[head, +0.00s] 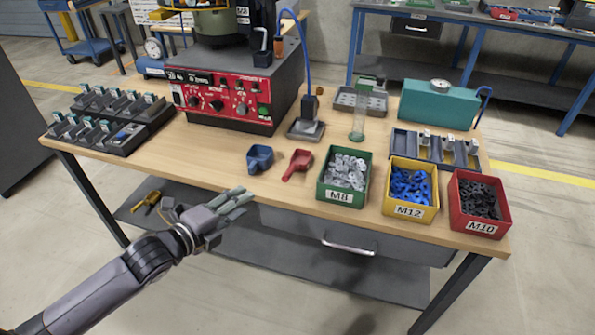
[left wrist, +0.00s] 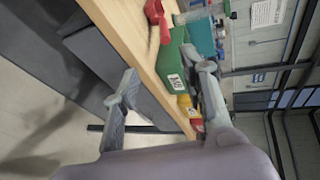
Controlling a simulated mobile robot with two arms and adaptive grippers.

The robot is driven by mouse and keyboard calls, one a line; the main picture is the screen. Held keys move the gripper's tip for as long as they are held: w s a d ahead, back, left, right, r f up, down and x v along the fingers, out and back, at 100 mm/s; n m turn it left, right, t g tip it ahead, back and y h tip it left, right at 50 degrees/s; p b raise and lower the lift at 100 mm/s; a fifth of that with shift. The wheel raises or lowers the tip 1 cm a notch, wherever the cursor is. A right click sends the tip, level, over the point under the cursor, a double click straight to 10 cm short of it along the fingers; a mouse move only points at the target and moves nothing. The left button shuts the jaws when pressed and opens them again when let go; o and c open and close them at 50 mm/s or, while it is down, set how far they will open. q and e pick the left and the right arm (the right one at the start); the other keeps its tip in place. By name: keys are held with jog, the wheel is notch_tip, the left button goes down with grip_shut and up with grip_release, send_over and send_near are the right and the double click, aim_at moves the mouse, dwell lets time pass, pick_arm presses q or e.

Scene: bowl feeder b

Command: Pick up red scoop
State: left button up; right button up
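The red scoop (head: 299,163) lies on the wooden table near its front edge, between a blue scoop (head: 260,158) and the green M8 bin (head: 341,194). The red scoop also shows at the top of the left wrist view (left wrist: 156,17). My left gripper (head: 241,203) is in front of the table edge, to the left of and nearer than the red scoop, apart from it. In the left wrist view its two fingers (left wrist: 167,80) are spread, with nothing held between them. My right gripper is not in view.
A yellow M12 bin (head: 408,208) and a red M10 bin (head: 478,220) stand right of the green bin. Behind the scoops is a red control panel (head: 222,98). A stand with a blue cable (head: 307,127) is behind them.

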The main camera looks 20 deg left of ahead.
pick_arm(q)
send_near(286, 174)
jog(key=w+f, duration=0.2)
jog(key=w, duration=0.2)
jog(key=shift+s+d+p+x, duration=0.1)
jog(key=shift+d+x, duration=0.1)
jog(key=shift+x, duration=0.8)
jog(key=shift+s+d+p+x, duration=0.1)
jog(key=shift+d+p+x, duration=0.1)
jog(key=shift+x, duration=0.8)
jog(key=shift+d+p+x, duration=0.1)
jog(key=shift+d+x, duration=0.1)
jog(key=shift+x, duration=0.8)
jog(key=shift+s, duration=0.1)
jog(key=shift+c, duration=0.6)
grip_shut()
